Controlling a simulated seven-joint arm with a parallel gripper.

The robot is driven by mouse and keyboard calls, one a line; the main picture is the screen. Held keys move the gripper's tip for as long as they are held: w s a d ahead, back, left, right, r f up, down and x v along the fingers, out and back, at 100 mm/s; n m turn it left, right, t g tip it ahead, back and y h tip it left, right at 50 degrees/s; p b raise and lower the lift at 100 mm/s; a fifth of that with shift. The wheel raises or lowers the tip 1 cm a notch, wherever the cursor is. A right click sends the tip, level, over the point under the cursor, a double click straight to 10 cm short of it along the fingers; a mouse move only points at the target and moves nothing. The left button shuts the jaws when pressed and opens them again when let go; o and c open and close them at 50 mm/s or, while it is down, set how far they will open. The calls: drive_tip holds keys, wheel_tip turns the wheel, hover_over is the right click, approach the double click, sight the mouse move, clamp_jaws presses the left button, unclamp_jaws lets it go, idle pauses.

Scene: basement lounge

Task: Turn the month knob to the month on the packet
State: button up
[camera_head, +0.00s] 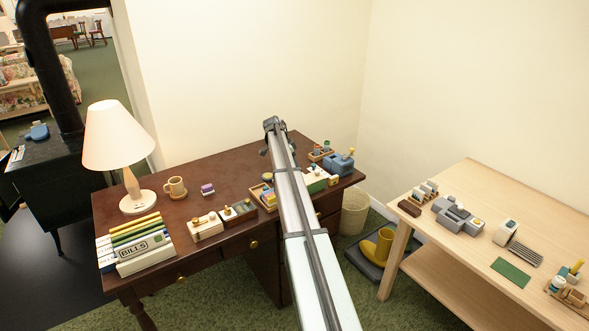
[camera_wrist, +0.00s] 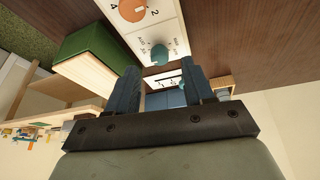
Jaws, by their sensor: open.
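In the wrist view a white panel (camera_wrist: 165,20) carries an orange knob (camera_wrist: 133,8) marked with 2 and 4. Beside it is a teal knob (camera_wrist: 157,54) ringed by small lettering too small to read surely. My gripper (camera_wrist: 161,76) is open, its two blue-grey fingers apart, with the teal knob showing just beyond the gap between the fingertips. I cannot tell whether either finger touches it. In the head view my arm crosses the desk and hides the gripper. I cannot pick out the packet or read a month on it.
A green box (camera_wrist: 92,48) stands close beside the panel. The brown desk (camera_head: 180,215) also holds a lamp (camera_head: 118,140), a mug (camera_head: 175,187), a BILLS box (camera_head: 146,252) and a blue device (camera_head: 338,166). A pale wooden bench (camera_head: 450,255) stands right, past a waste basket (camera_head: 354,213).

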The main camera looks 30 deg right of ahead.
drive_tip(key=v, duration=1)
drive_tip(key=shift+r, duration=0.2)
drive_tip(key=shift+a, duration=0.1)
